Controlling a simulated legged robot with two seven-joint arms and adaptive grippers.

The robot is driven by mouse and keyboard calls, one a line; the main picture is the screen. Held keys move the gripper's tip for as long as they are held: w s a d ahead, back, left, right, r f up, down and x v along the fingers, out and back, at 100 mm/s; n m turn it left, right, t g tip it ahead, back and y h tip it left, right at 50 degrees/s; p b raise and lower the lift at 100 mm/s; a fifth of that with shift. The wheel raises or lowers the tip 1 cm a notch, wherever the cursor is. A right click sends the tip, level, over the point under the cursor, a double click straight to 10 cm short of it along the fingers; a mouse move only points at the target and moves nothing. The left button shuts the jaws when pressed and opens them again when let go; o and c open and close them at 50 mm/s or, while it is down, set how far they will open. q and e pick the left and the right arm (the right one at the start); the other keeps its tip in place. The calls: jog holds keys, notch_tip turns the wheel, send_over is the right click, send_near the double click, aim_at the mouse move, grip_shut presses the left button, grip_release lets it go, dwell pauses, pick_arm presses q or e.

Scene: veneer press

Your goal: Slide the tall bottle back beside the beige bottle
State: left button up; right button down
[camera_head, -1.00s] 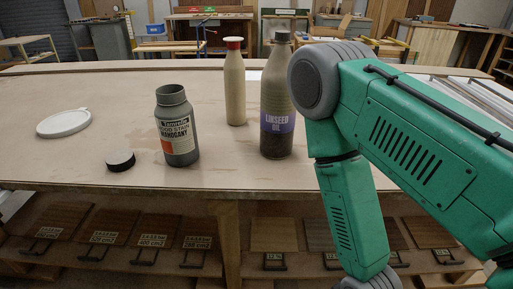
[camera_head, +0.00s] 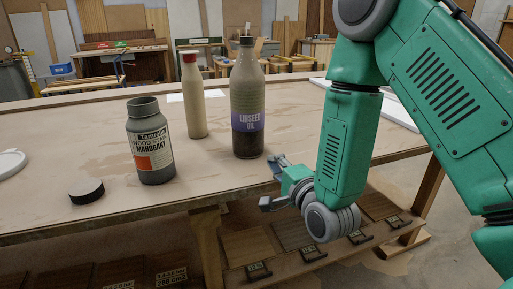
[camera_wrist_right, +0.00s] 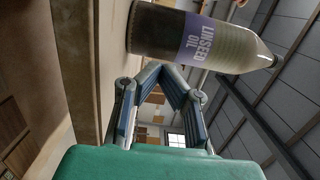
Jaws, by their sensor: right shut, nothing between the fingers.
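The tall bottle (camera_head: 247,97), with dark liquid and a purple "Linseed Oil" label, stands upright on the bench. The beige bottle (camera_head: 194,100), with a red cap, stands upright to its left and slightly farther back, with a gap between them. My right gripper (camera_head: 272,182) is at the bench's front edge, nearer and to the right of the tall bottle. In the right wrist view, the tall bottle (camera_wrist_right: 190,38) appears sideways beyond the fingers (camera_wrist_right: 163,68), which are shut and empty. They look apart from the bottle. My left gripper is not in view.
A grey wood stain tin (camera_head: 150,150) stands left of the bottles near the front. A black cap (camera_head: 86,191) and a white lid (camera_head: 10,163) lie farther left. Shelves with panels are below.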

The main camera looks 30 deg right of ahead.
aim_at(253, 143)
jog(key=w, duration=0.9)
jog(key=shift+d, duration=0.4)
jog(key=shift+w+d, duration=0.2)
jog(key=shift+w, duration=0.05)
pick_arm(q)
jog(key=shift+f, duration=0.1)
pick_arm(e)
jog(key=shift+w, duration=0.1)
